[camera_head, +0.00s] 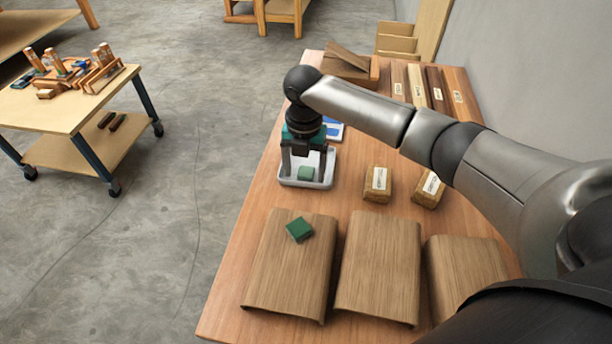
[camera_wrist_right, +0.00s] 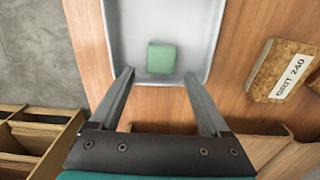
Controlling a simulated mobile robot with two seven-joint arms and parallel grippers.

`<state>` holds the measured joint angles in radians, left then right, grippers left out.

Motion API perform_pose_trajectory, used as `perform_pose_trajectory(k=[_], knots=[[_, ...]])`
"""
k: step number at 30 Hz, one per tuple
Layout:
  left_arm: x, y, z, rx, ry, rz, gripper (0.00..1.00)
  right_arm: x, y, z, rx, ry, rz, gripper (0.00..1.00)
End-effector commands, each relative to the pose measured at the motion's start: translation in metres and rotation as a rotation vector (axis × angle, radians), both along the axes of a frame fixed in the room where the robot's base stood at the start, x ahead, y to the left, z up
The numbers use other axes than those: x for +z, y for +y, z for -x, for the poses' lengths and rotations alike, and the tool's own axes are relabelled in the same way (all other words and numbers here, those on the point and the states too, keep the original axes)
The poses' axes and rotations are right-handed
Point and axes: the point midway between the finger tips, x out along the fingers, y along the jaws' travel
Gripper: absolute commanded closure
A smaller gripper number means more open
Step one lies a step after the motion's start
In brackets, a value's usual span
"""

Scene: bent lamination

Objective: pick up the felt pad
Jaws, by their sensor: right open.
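A small green pad (camera_head: 305,174) lies in a shallow grey-white tray (camera_head: 290,183) on the wooden workbench. It also shows in the right wrist view (camera_wrist_right: 161,58), flat on the tray floor near one end. A second, darker green pad (camera_head: 299,229) lies on the leftmost curved wood panel. Which of the two is the felt pad cannot be told for sure. My right gripper (camera_head: 305,164) is open and empty, pointing down over the tray. In the wrist view its fingertips (camera_wrist_right: 158,76) are spread wider than the pad in the tray. My left gripper is out of view.
Two sanding blocks (camera_head: 377,184) stand right of the tray; one reads GRIT 240 in the wrist view (camera_wrist_right: 284,72). Curved wood panels (camera_head: 378,265) fill the near bench. Labelled wood strips (camera_head: 437,88) lie at the back. A cart (camera_head: 60,105) stands apart at left.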

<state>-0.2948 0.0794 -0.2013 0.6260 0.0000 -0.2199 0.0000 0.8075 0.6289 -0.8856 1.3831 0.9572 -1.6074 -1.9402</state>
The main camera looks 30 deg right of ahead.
Motion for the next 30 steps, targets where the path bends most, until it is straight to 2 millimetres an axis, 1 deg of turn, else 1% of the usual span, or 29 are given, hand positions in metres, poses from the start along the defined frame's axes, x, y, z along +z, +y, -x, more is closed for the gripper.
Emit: perform_pose_trajectory(k=[1, 3, 10, 11, 30], knots=[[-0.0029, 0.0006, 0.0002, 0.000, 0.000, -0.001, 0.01, -0.0071, 0.0002, 0.0004, 0.000, 0.001, 0.001, 0.20], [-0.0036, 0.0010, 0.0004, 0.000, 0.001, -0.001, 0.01, -0.0104, 0.0001, 0.0000, 0.001, -0.001, 0.000, 0.20], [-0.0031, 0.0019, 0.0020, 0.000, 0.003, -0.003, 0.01, -0.0105, 0.0001, 0.0000, 0.002, -0.002, 0.000, 0.20], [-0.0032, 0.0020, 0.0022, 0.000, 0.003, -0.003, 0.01, -0.0104, 0.0001, 0.0000, 0.002, -0.002, 0.000, 0.22], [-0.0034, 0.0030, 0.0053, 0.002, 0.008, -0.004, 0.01, -0.0101, -0.0001, -0.0001, 0.001, -0.002, 0.000, 0.94]])
